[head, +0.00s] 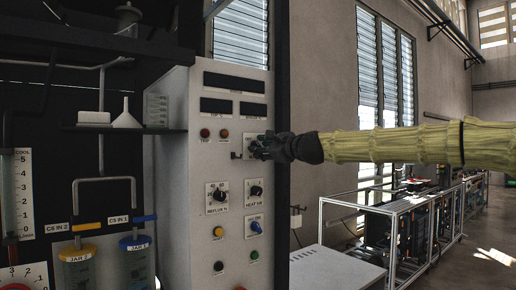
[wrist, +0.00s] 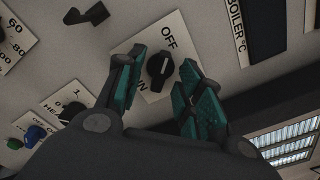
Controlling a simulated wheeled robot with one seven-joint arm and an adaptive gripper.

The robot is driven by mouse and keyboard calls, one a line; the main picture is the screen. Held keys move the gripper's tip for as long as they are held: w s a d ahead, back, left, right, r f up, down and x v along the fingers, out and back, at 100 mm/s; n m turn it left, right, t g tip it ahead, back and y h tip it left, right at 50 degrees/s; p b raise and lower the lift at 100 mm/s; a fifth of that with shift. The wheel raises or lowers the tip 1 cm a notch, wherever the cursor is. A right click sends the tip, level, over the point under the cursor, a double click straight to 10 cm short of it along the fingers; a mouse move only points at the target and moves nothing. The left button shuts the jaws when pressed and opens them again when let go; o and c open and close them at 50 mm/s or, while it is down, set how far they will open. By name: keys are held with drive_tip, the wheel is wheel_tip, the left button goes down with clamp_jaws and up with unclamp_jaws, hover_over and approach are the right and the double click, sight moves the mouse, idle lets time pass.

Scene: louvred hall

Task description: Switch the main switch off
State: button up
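The main switch is a black rotary knob (wrist: 160,68) on a white plate in the wrist view. The plate shows OFF above the knob and letters ending in "IN" below it, partly covered by my gripper. The knob's bar looks slightly slanted; I cannot tell for sure which mark it points at. My gripper (wrist: 162,84) is open, with one teal-padded finger on each side of the knob and visible gaps between. In the head view my gripper (head: 259,148) is at the panel and hides most of this switch.
The grey control panel (head: 183,210) also carries a REFLUX knob (head: 217,196), a HEAT knob (head: 255,191), a blue knob (head: 255,227) and several lamps and buttons. A dark hook-like part (wrist: 88,14) sticks out near the switch. Shelves with glassware stand left.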

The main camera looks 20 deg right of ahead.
drive_tip(key=v, duration=0.7)
idle(0.4)
drive_tip(key=shift+r, duration=0.2)
